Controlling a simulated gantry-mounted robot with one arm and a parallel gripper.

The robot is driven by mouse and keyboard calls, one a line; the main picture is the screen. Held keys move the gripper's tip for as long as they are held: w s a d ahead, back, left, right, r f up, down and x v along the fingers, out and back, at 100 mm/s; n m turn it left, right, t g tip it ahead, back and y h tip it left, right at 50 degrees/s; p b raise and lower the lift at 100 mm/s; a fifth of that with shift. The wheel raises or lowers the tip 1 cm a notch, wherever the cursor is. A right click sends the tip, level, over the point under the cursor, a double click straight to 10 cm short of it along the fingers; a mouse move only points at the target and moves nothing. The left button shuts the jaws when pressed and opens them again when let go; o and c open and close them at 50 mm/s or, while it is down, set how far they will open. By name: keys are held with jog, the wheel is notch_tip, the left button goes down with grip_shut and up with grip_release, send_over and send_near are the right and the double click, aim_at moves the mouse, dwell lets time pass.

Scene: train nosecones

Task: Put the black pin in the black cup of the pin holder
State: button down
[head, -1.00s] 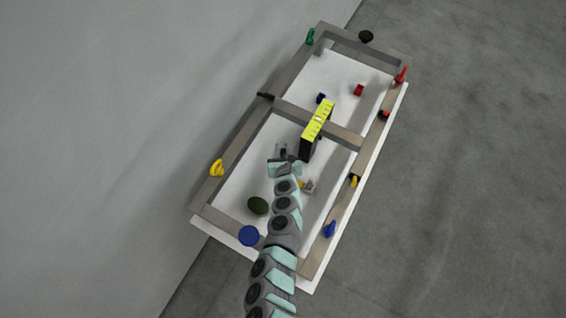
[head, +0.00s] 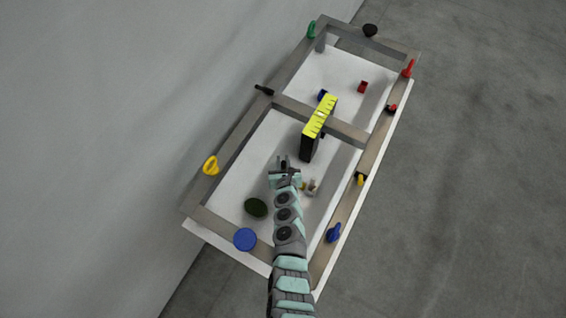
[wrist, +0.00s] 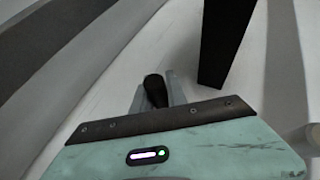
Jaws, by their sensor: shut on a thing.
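My gripper (head: 283,160) is over the white tray in the front half of the frame. In the wrist view its grey fingers (wrist: 158,92) are shut on a dark, rounded piece, which looks like the black pin (wrist: 155,90). The pin's lower part is hidden by the gripper body. A tall black block with a yellow top (head: 318,118) stands just beyond and right of my gripper. It may be the pin holder; no black cup can be made out on it. Its dark side shows in the wrist view (wrist: 224,45), apart from the fingers.
A grey frame (head: 240,130) with a crossbar surrounds the tray. A dark green oval (head: 256,207) and a small pale piece (head: 313,187) lie near my arm. A red piece (head: 363,86) lies farther back.

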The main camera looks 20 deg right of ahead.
jog(key=shift+f+b, duration=0.15)
jog(key=shift+b, duration=0.15)
jog(key=c, duration=1.3)
grip_release()
jog(key=shift+r, duration=0.2)
